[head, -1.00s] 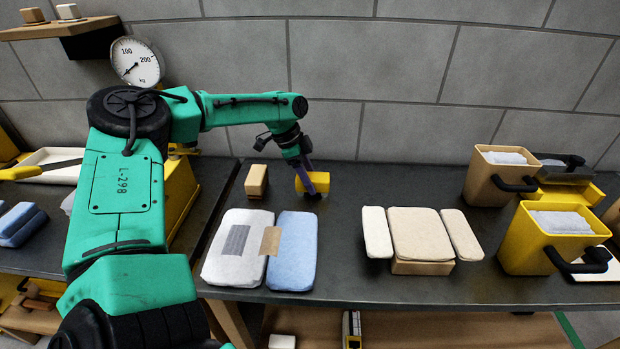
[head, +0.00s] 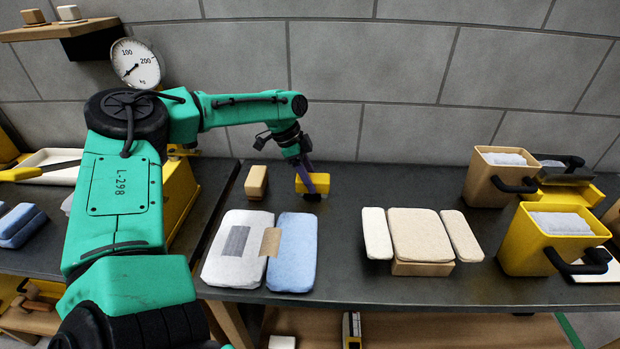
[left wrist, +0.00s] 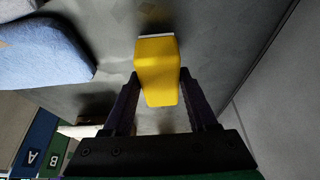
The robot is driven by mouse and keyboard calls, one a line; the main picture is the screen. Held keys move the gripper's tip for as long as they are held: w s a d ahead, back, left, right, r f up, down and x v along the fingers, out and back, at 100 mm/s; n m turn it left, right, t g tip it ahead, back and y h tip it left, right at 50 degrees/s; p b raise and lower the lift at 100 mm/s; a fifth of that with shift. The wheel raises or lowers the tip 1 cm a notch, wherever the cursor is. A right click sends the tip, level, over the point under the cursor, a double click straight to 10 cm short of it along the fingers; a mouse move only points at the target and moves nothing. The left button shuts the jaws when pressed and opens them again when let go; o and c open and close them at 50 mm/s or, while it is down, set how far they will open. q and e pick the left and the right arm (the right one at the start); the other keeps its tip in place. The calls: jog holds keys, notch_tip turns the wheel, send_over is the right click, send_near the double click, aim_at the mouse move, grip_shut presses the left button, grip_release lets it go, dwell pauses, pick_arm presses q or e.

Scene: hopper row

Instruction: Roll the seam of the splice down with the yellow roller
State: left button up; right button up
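The yellow roller (head: 302,185) stands on the dark bench top, behind the splice; it also shows in the left wrist view (left wrist: 157,65). My left gripper (head: 312,180) is down at it. In the left wrist view its two fingers (left wrist: 160,80) lie on either side of the yellow body, apart, with what looks like a small gap. The splice lies nearer: a white pad (head: 222,265) and a blue pad (head: 295,260) side by side, with a tan strip (head: 270,242) across their seam. A grey patch (head: 237,240) is on the white pad. My right gripper is out of view.
A tan block (head: 256,182) stands just left of the roller. A beige pad set (head: 420,235) lies to the right. A tan hopper (head: 490,180) and a yellow hopper (head: 535,245) stand at far right. The bench between roller and hoppers is clear.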

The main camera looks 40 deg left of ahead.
pick_arm(q)
grip_shut()
notch_tip(320, 180, up, 6)
jog(key=p, duration=0.4)
jog(key=shift+r, duration=0.1)
jog(key=shift+a, duration=0.1)
